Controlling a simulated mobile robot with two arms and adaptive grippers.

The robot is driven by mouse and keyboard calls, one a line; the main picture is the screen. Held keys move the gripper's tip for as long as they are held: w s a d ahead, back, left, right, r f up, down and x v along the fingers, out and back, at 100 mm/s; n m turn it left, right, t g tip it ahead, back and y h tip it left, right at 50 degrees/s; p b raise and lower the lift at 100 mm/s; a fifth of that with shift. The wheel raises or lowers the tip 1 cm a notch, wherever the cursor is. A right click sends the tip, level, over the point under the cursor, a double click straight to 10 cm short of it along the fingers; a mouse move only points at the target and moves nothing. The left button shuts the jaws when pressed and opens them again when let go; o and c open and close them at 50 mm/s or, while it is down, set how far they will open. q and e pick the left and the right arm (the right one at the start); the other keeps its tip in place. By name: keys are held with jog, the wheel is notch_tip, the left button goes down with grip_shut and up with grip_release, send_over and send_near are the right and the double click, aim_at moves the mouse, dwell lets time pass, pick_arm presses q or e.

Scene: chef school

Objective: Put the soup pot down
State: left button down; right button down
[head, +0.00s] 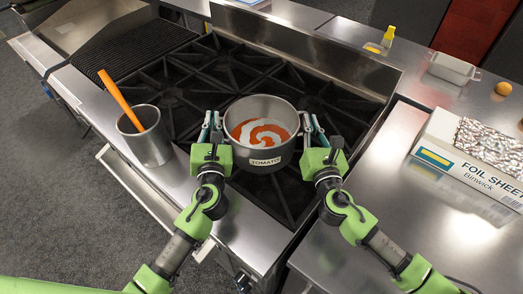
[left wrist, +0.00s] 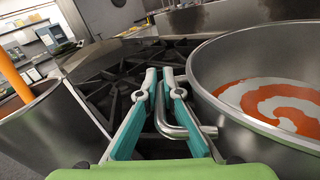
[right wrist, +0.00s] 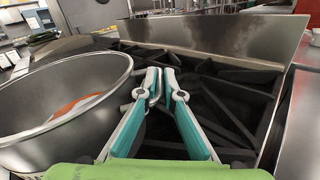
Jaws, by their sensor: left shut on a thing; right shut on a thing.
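The soup pot (head: 264,158) is a grey metal pot labelled "TOMATO", with red soup and a white swirl inside. It is upright over the front part of the black stove grates; I cannot tell whether its base touches them. My left gripper (head: 211,128) is shut on the pot's left handle, and the bent metal handle (left wrist: 180,128) shows between its teal fingers in the left wrist view. My right gripper (head: 314,130) is shut at the pot's right side on the other handle, which is mostly hidden by the fingers in the right wrist view (right wrist: 158,92).
Grates behind the pot are clear.

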pick_arm(q)
jog(key=c, duration=2.6)
grip_release()
jog(key=shift+f, duration=0.2)
pick_arm(e)
jog(key=c, duration=2.5)
grip_release()
jog(key=shift+f, duration=0.2)
jog(key=shift+c, duration=0.2)
pick_arm(q)
jog(key=o, duration=0.4)
pick_arm(e)
jog(key=o, duration=0.4)
jog(key=shift+c, duration=0.2)
pick_arm(q)
jog(key=shift+r, duration=0.1)
pick_arm(e)
jog(key=shift+r, duration=0.1)
